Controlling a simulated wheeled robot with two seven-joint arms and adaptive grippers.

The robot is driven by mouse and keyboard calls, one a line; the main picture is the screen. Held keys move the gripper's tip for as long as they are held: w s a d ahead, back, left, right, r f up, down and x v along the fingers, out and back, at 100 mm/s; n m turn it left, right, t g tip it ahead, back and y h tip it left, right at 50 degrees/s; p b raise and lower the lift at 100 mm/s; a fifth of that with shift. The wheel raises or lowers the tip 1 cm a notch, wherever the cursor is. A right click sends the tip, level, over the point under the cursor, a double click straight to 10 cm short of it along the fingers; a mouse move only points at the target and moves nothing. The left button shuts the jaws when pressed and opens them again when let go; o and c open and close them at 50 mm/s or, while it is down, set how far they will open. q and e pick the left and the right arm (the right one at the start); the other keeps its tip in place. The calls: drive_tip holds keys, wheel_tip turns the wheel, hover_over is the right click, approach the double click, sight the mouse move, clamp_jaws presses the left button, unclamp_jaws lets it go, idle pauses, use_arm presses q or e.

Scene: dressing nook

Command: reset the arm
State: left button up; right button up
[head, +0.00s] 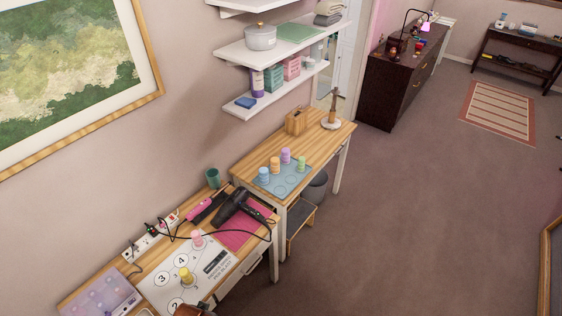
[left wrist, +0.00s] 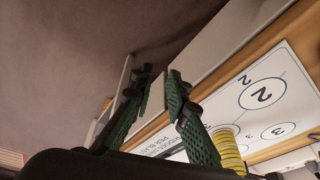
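My left gripper (left wrist: 160,80) shows in the left wrist view, with its two dark green padded fingers apart and nothing between them. It is near the front edge of the table that holds the white numbered board (left wrist: 295,75). A yellow ribbed roller (left wrist: 229,150) stands on that board, partly hidden behind one finger. In the head view the board (head: 165,291) lies on the near table with the yellow roller (head: 186,275) and a pink roller (head: 197,238) standing on it. My left gripper cannot be made out in the head view, and my right gripper is in neither view.
A black hair dryer (head: 238,206), its cable and a pink mat (head: 243,228) lie behind the board. A power strip (head: 150,238) runs along the wall. The farther table holds a blue mat (head: 290,182) with several rollers. Open floor (head: 400,220) lies to the right.

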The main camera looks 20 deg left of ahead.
use_arm(q)
drive_tip(key=s+d+f+g+b, duration=0.15)
drive_tip(key=s+f, duration=0.25)
drive_tip(key=f, duration=1.1)
drive_tip(key=s+f+b, duration=0.2)
drive_tip(key=s+f, duration=0.1)
drive_tip(key=f, duration=1.1)
drive_tip(key=s+f+m+b, duration=0.1)
drive_tip(key=s+f+b, duration=0.2)
drive_tip(key=s+f, duration=1.1)
drive_tip(key=shift+s+a+f+g+h, duration=0.15)
drive_tip(key=shift+s+a+g+h, duration=0.25)
drive_tip(key=shift+s, duration=0.65)
drive_tip(key=shift+d, duration=0.15)
drive_tip(key=shift+s+r, duration=0.2)
drive_tip(key=shift+s, duration=0.1)
